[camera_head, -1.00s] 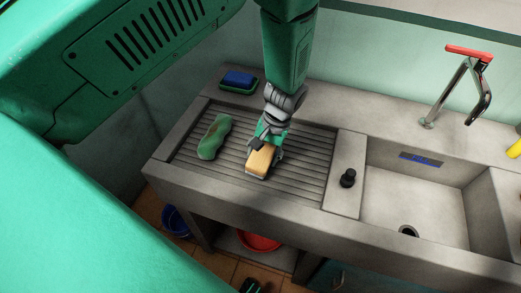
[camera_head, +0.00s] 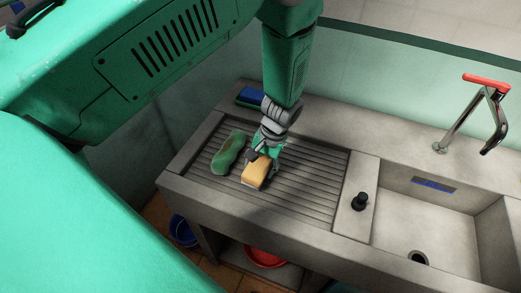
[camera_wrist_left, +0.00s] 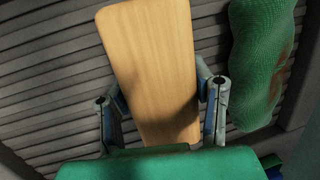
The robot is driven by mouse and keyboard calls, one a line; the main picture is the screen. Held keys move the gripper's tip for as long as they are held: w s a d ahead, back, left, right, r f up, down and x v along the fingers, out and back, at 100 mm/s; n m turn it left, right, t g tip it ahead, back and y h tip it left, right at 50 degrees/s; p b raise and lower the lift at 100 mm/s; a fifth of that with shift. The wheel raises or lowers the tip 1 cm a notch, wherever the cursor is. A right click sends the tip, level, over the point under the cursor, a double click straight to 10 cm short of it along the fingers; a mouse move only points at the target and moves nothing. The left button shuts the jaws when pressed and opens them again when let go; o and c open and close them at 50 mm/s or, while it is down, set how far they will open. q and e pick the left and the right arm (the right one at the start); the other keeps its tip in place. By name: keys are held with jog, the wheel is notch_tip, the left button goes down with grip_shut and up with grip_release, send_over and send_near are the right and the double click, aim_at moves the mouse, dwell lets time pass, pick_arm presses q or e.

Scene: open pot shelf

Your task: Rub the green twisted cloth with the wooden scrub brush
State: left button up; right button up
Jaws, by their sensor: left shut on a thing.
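The green twisted cloth (camera_head: 228,152) lies on the ribbed drainboard of the sink, with brownish stains on it. In the left wrist view the cloth (camera_wrist_left: 262,62) is at the right, beside the brush. The wooden scrub brush (camera_head: 256,175) is right of the cloth, with a gap between them. My left gripper (camera_head: 262,160) is shut on the brush; the wrist view shows its fingers on either side of the brush's wooden back (camera_wrist_left: 152,60). The bristles are hidden beneath. I cannot tell whether the brush touches the drainboard. My right gripper is not in view.
A blue sponge (camera_head: 250,95) in a green dish sits on the back ledge, partly behind my arm. A black stopper (camera_head: 360,202) stands on the divider beside the basin (camera_head: 425,226). A tap (camera_head: 490,110) rises behind the basin. The drainboard's right part is clear.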

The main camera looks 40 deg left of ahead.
aim_at(261, 162)
pick_arm(q)
jog(key=p+v, duration=0.2)
jog(key=v, duration=0.1)
jog(key=shift+s+d+r+p, duration=0.15)
jog(key=shift+s+r+p, duration=0.1)
jog(key=shift+r+p, duration=1.1)
jog(key=shift+r, duration=0.2)
jog(key=shift+f, duration=0.1)
jog(key=shift+p+v, duration=1.2)
jog(key=shift+v, duration=0.4)
jog(key=shift+s, duration=0.2)
